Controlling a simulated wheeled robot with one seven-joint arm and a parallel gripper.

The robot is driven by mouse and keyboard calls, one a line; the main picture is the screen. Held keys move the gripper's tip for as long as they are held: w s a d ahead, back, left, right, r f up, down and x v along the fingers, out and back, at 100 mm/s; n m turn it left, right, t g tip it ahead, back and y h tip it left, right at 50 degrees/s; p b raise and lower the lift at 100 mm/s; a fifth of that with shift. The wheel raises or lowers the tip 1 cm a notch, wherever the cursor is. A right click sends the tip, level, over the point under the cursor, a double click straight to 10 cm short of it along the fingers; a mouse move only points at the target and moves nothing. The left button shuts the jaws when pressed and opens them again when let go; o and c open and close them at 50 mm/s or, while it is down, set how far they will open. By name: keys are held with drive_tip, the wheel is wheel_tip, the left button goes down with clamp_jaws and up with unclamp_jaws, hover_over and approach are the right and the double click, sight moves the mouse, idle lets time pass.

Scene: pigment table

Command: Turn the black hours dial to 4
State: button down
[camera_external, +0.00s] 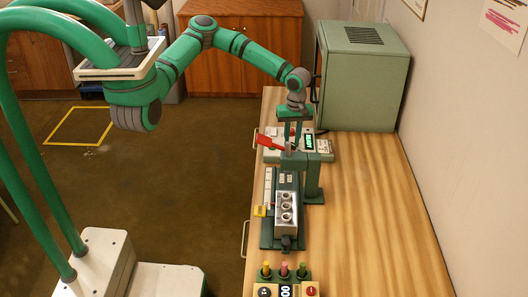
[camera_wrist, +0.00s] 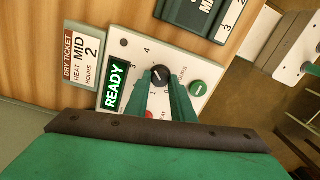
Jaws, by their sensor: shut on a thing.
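The black hours dial (camera_wrist: 161,75) sits on a pale control panel (camera_wrist: 126,42) in the wrist view. The numbers 3 and 4 show at its upper left, and the word HOURS is at its right. My gripper (camera_wrist: 161,84) is shut on the dial, one green finger on each side. A light mark shows on the dial, but the number it points to is hard to read. In the external view my gripper (camera_external: 293,136) reaches down to the panel, and the dial is hidden there. A green READY display (camera_wrist: 115,86) is lit beside the dial.
A green round button (camera_wrist: 197,88) and a partly hidden red knob (camera_wrist: 149,114) flank the dial. A ticket (camera_wrist: 82,56) reads HEAT MID, HOURS 2. A green cabinet (camera_external: 362,80) stands behind. The table's right side is clear.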

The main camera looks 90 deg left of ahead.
sight(293, 144)
drive_tip(key=c, duration=1.5)
unclamp_jaws()
drive_tip(key=r, duration=1.1)
drive_tip(key=shift+w, duration=0.2)
drive_tip(key=shift+f, duration=0.1)
